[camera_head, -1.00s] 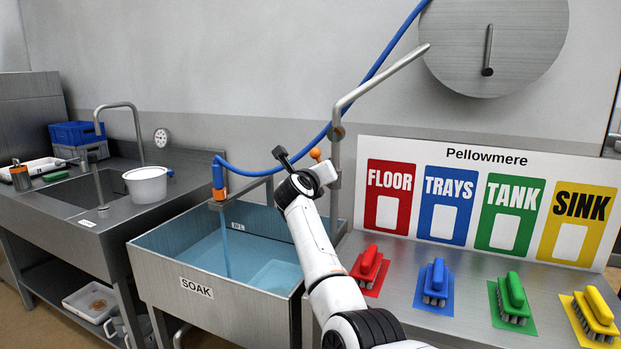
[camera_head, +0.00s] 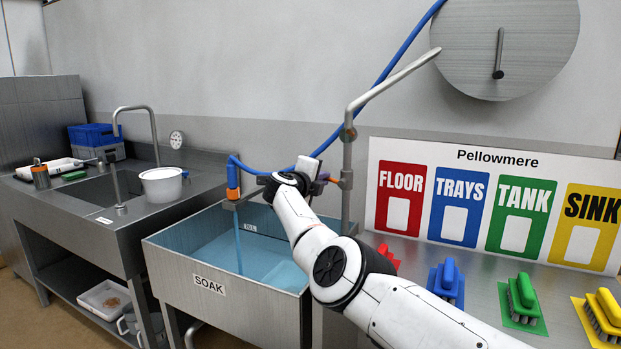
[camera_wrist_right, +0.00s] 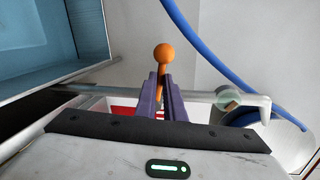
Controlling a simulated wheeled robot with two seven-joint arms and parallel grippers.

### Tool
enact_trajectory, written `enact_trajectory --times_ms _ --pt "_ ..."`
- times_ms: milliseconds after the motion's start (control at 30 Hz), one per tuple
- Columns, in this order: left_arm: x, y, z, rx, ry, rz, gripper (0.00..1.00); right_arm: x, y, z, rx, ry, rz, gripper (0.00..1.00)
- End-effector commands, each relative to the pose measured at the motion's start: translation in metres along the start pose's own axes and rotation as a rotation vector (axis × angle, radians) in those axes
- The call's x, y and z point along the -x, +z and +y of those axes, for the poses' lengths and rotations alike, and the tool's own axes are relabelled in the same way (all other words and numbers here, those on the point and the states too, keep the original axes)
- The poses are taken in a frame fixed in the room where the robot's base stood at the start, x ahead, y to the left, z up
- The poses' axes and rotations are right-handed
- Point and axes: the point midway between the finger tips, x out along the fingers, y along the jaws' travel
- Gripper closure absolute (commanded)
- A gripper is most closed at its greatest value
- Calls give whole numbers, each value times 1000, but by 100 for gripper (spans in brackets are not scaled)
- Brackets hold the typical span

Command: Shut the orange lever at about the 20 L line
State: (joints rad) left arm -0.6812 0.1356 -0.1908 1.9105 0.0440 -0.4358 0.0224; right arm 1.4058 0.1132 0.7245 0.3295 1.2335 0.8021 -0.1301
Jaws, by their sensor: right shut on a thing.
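The orange lever (camera_head: 324,176) is on the steel upright pipe at the sink's back right corner; my arm hides most of it. Its round orange knob (camera_wrist_right: 165,54) shows in the right wrist view. My right gripper (camera_head: 317,186) is at the lever. Its two purple fingers (camera_wrist_right: 161,92) are shut on the lever just below the knob. Water runs from the blue hose's orange-collared end (camera_head: 233,193) into the SOAK sink (camera_head: 209,286). The blue water (camera_head: 265,262) stands close to the small litre mark (camera_head: 249,228) on the back wall; the exact level is unclear. My left gripper is out of view.
A label board (camera_head: 495,152) and several coloured brushes stand on the right counter, beside my arm. The blue hose (camera_head: 330,140) crosses behind the pipe. A white pot (camera_head: 161,186) sits on the left counter.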

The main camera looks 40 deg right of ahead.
Motion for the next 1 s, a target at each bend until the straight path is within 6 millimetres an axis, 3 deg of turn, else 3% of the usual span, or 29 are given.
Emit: enact_trajectory --times_ms 333,933,1000 --pt "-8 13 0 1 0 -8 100 -8 -15 5 158 -1 47 100" --pt "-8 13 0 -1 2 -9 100 -9 -18 6 196 0 59 100" --pt "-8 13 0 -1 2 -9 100 -9 -18 6 196 0 59 81"
